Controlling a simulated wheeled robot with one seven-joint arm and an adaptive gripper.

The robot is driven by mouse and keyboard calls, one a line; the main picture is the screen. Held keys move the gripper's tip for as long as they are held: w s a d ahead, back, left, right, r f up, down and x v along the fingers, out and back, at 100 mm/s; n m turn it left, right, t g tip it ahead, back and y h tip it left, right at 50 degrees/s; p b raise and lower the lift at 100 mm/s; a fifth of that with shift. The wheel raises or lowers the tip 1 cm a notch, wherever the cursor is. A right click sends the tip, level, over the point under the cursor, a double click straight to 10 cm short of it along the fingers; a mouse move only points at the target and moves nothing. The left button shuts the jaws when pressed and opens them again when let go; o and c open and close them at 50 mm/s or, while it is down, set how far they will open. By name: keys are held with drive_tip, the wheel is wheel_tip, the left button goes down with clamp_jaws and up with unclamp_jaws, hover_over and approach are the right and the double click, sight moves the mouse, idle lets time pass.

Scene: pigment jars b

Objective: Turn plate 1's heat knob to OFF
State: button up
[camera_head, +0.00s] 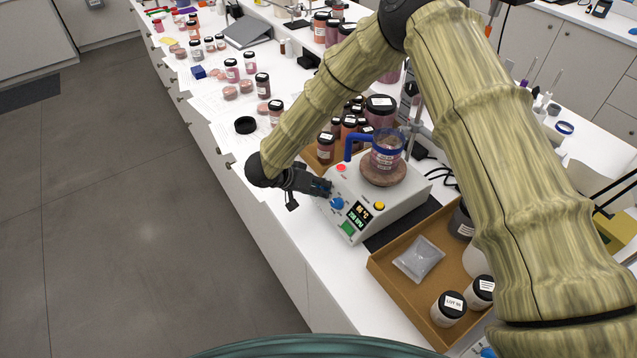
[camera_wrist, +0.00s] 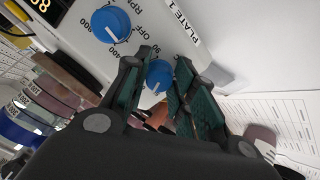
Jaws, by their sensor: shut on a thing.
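The hotplate (camera_head: 405,205), labelled PLATE 1 in the wrist view (camera_wrist: 183,20), stands on the white bench with its control panel facing my gripper. My gripper (camera_head: 322,187) is at the panel's left end. In the wrist view my gripper (camera_wrist: 163,65) has its fingers on either side of a blue knob (camera_wrist: 158,77), shut on it. The knob's white pointer line shows, but most of its scale is hidden by the fingers. A second blue knob (camera_wrist: 111,25), beside RPM lettering, is free; it also shows in the head view (camera_head: 337,203). The display reads about 68 °C.
A glass beaker (camera_head: 386,150) with pink contents stands on the hotplate's top, with a blue bent handle or clip beside it. A red button (camera_head: 341,168) and yellow button (camera_head: 380,206) are close by. A cardboard tray (camera_head: 400,290) holds jars and a grey pouch at the right.

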drive_tip(key=n, duration=0.6)
drive_tip(key=shift+w+r+p, duration=0.2)
drive_tip(key=shift+r+p, duration=0.05)
drive_tip(key=shift+p, duration=0.1)
drive_tip(key=n, duration=0.6)
drive_tip(key=shift+d+f+h, duration=0.15)
drive_tip(key=shift+h, duration=0.15)
idle(0.5)
drive_tip(key=o, duration=1)
drive_tip(key=shift+s, duration=0.15)
drive_tip(key=shift+o, duration=0.2)
drive_tip(key=shift+a, duration=0.2)
drive_tip(key=v, duration=1.1)
drive_tip(key=shift+s+r, duration=0.15)
drive_tip(key=shift+r, duration=0.25)
